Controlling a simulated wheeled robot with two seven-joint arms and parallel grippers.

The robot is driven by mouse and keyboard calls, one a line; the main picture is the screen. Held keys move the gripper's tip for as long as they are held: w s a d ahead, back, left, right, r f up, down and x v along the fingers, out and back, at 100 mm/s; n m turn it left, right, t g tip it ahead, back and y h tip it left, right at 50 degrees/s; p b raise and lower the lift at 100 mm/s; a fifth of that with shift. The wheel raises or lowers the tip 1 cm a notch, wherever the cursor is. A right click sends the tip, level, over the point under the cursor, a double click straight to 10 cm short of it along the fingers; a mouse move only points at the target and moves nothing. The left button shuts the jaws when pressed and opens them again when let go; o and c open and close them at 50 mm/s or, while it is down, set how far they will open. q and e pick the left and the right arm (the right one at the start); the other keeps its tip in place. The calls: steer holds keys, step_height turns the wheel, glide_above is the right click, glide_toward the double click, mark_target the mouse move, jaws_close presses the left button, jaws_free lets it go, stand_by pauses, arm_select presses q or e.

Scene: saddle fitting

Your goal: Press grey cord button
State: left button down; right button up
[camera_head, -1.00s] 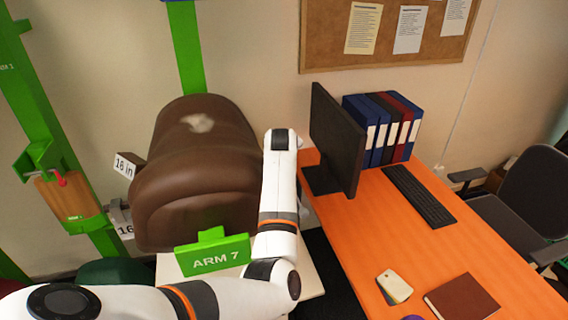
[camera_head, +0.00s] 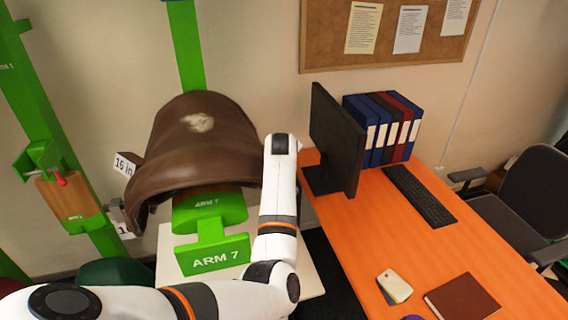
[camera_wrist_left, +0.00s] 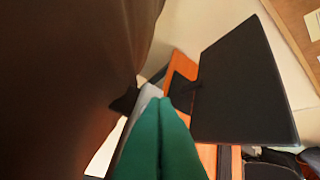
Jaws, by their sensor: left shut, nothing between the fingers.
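I cannot make out a grey cord button in either view. A thin pale line (camera_head: 470,80) runs down the wall at the right in the head view; I cannot tell if it is a cord. My left gripper (camera_wrist_left: 163,102) shows in the left wrist view as two green fingers, shut with nothing between them. The brown saddle (camera_wrist_left: 60,90) fills the left of that view, beside the fingers. In the head view the saddle (camera_head: 200,150) sits on a green stand marked ARM 7 (camera_head: 212,256); my left arm reaches up along its right side and its gripper is hidden.
A black monitor (camera_head: 337,135) stands on the orange desk (camera_head: 380,225), close to my arm; it also shows in the left wrist view (camera_wrist_left: 243,85). Several binders (camera_head: 380,125), a keyboard (camera_head: 418,195) and a brown book (camera_head: 462,297) are on the desk. A dark chair (camera_head: 530,200) stands at right.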

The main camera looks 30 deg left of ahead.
arm_select(q)
steer(key=shift+w+a+r+p, duration=0.15)
steer(key=shift+r+p, duration=0.25)
steer(key=shift+r, duration=0.2)
steer(key=shift+w+a+r+p, duration=0.1)
steer(key=shift+r+p, duration=0.25)
steer(key=shift+r, duration=0.2)
steer(key=shift+s+f, duration=0.1)
steer(key=shift+d+r, duration=0.1)
steer(key=shift+r, duration=0.7)
step_height(320, 180, up, 3)
steer(key=shift+r, duration=0.2)
